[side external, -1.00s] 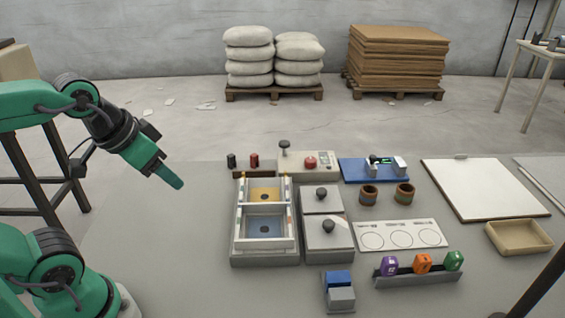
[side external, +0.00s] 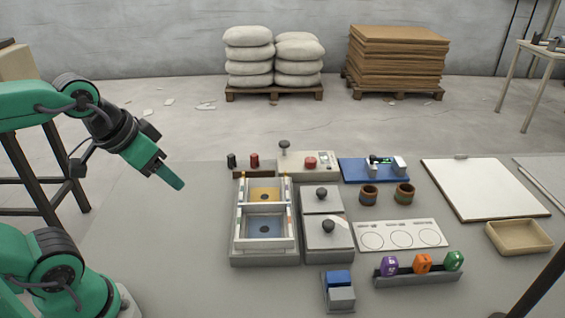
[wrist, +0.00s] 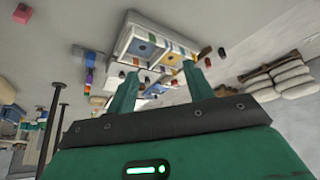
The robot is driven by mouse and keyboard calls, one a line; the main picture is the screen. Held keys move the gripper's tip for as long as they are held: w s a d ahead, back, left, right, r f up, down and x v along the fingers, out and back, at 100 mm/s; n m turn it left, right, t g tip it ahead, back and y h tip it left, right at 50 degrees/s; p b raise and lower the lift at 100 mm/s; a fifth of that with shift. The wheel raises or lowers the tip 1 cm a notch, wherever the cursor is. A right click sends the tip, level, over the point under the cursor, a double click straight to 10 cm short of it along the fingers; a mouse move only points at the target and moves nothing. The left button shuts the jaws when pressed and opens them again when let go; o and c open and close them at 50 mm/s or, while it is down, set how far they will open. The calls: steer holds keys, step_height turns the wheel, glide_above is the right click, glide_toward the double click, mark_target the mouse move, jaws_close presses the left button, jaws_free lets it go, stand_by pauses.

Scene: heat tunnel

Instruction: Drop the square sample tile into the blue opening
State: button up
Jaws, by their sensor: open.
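Purple (side external: 390,266), orange (side external: 422,263) and green (side external: 454,261) pieces stand in a dark rack (side external: 418,280) at the front right; their outlines are too small to tell surely which is square. The twin-bay box (side external: 265,256) has a blue-floored bay (side external: 264,222) in front and a yellow-floored bay (side external: 264,191) behind, each with a dark round spot. The blue bay also shows in the wrist view (wrist: 141,48). My gripper (side external: 176,184) hangs in the air left of the box, apart from everything. In the wrist view its fingers (wrist: 160,88) are spread with nothing held between them.
Right of the box are grey lidded blocks with black knobs (side external: 328,228), a white panel with three circles (side external: 401,236), brown cups (side external: 368,195) and a tan tray (side external: 518,237). A blue and grey block (side external: 339,290) stands in front. The table left of the box is clear.

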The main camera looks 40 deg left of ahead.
steer(key=w+d+r+g, duration=0.15)
steer(key=w+r, duration=0.25)
steer(key=w, duration=0.5)
steer(key=g, duration=0.4)
glide_above(322, 190)
step_height(322, 190, down, 15)
steer(key=shift+s+d+r, duration=0.1)
steer(key=shift+d+r, duration=0.05)
steer(key=shift+r, duration=0.05)
steer(key=shift+a+f, duration=0.2)
steer(key=shift+f, duration=3.7)
